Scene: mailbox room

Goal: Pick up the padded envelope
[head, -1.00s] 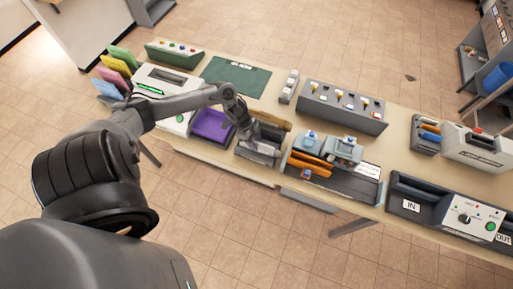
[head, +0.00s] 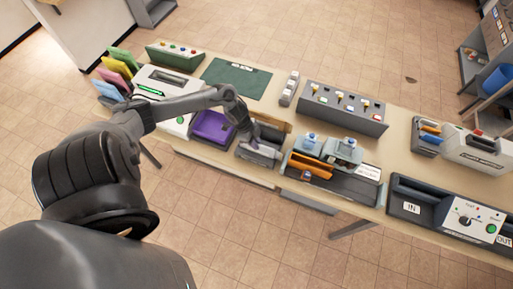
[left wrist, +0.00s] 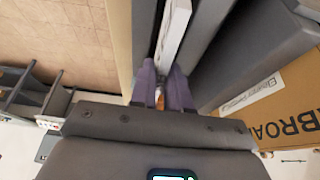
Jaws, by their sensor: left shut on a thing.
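My left gripper (head: 255,143) reaches down into a grey slotted holder (head: 243,152) near the front edge of the table. In the left wrist view its purple fingers (left wrist: 163,75) are shut on a thin, pale, flat item that looks to be the padded envelope (left wrist: 173,32). The envelope stands on edge between grey walls of the holder, and its lower part is hidden. A brown piece marked "ABROAD" (left wrist: 285,110) stands behind the wall at the right. My right gripper is not in view.
A purple tray (head: 212,126) sits left of the holder. A grey switch box (head: 342,108) and a green mat (head: 236,77) lie behind.

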